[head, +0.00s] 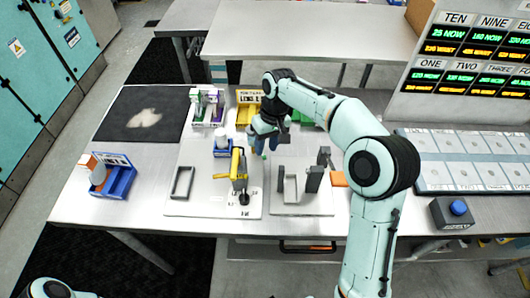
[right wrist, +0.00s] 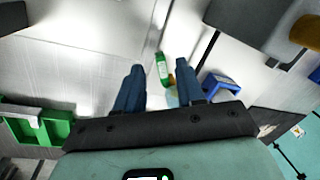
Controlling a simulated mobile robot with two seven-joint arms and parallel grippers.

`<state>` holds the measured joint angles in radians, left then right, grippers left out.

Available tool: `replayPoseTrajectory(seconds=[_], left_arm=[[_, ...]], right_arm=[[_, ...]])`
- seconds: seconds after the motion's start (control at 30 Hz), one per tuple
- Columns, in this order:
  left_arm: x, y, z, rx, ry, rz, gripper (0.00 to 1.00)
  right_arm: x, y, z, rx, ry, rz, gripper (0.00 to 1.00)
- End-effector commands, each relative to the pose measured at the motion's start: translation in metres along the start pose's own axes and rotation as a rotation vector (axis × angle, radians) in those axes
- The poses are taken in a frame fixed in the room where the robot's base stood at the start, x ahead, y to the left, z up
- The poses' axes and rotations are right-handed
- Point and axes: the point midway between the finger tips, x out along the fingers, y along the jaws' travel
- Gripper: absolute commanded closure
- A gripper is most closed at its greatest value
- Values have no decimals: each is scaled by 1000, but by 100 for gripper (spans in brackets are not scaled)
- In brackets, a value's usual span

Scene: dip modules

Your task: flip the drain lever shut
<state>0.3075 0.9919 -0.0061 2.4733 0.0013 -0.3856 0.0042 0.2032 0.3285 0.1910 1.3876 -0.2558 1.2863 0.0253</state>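My right gripper (head: 265,146) hangs over the middle of the table, pointing down. In the right wrist view, its two blue fingers (right wrist: 160,66) stand apart. A small green piece (right wrist: 162,72) shows beyond the gap between them; it does not look gripped. The green piece also shows just below the fingers in the head view (head: 264,156). I cannot tell for certain which part is the drain lever. A yellow fixture (head: 238,168) stands on a pale plate just left of the gripper. Grey upright blocks (head: 313,179) stand on a second plate to the right. My left gripper is out of view.
A blue holder (head: 221,152) stands behind the yellow fixture. A yellow bin (head: 243,115) and a green bin (right wrist: 30,125) are close to the right hand. A blue bin (head: 118,183) is at left, and a blue button box (head: 457,209) at right. The dark mat (head: 115,105) is mostly clear.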

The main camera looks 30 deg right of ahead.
Motion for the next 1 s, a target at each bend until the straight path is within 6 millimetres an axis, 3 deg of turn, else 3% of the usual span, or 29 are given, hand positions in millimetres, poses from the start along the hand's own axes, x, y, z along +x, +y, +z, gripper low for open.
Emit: replayPoseTrajectory(seconds=[0.2, 0.57, 0.67, 0.7, 1.0], left_arm=[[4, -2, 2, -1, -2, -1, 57], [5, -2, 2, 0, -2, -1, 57], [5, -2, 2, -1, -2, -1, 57], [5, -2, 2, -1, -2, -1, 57], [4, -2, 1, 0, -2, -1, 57]], right_arm=[[24, 0, 0, 1, -1, -1, 62], [28, 0, 0, 1, 1, 0, 62], [28, 0, 0, 1, 1, 0, 94], [28, 0, 0, 0, 1, 0, 100], [28, -6, 1, 92, 17, 1, 100]])
